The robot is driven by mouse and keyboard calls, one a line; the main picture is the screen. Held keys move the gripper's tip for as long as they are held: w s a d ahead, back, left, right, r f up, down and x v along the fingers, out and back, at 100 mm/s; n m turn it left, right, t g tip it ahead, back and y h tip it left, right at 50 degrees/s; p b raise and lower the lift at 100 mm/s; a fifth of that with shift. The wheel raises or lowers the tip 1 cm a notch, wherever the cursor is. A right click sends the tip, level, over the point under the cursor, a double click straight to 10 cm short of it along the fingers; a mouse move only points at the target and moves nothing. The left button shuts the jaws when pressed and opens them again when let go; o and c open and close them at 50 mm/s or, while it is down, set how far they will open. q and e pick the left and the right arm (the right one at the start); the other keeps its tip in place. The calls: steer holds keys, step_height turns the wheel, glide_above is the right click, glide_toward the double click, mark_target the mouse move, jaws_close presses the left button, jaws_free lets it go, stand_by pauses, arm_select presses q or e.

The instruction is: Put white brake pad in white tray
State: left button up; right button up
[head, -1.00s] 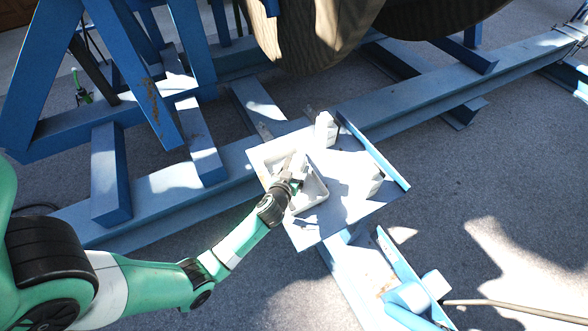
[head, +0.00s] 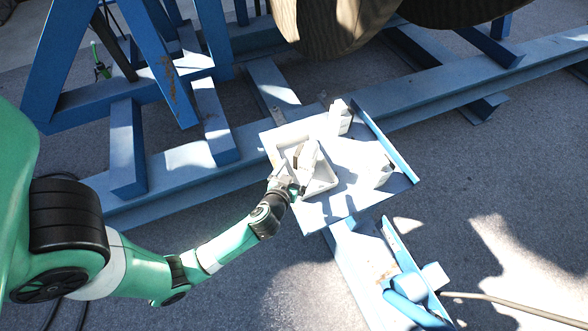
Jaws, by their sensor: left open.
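The white tray (head: 322,186) lies on a pale metal plate, with raised rims around it. A white block-like piece with a darker side, which looks like the white brake pad (head: 308,154), stands in or just over the tray; exact contact is unclear. My left gripper (head: 293,183) is open at the tray's near left side, just below the white piece. Its fingertips are small and partly blended with the tray, and I see no clear hold on the piece. My right gripper is not in view.
Two other white pieces stand on the plate (head: 340,205): one at the back (head: 340,118), one at the right (head: 380,171). A blue raised bar (head: 388,150) edges the plate's right side. Blue frame beams (head: 215,125) and a large wooden reel (head: 325,25) stand behind.

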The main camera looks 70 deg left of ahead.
arm_select(q)
steer(key=shift+v, duration=1.05)
steer(key=shift+a, duration=0.1)
steer(key=w+d+r+m+t+h, duration=0.1)
steer(key=w+d+r+t, duration=0.3)
steer(key=r, duration=0.7)
steer(key=w+d+r+m+t+h, duration=0.1)
steer(key=w+d+r+t, duration=0.1)
steer(key=w+r, duration=0.65)
steer(key=w+d+r+m+t+h, duration=0.1)
steer(key=w+d+r+t, duration=0.25)
steer(key=r, duration=0.85)
steer(key=s+d+r+m+t+h, duration=0.2)
steer(key=s+d+r+t+h, duration=0.1)
steer(key=r, duration=0.7)
steer(key=s+d+r+m+t+h, duration=0.3)
steer(key=d+r, duration=0.2)
steer(key=r, duration=0.5)
steer(key=s+d+r+m+t+h, duration=0.2)
steer(key=s+d+r+t+h, duration=0.1)
steer(key=r, duration=0.7)
steer(key=shift+s+d+m, duration=0.3)
steer(key=shift+s+d, duration=0.1)
steer(key=shift+s, duration=0.05)
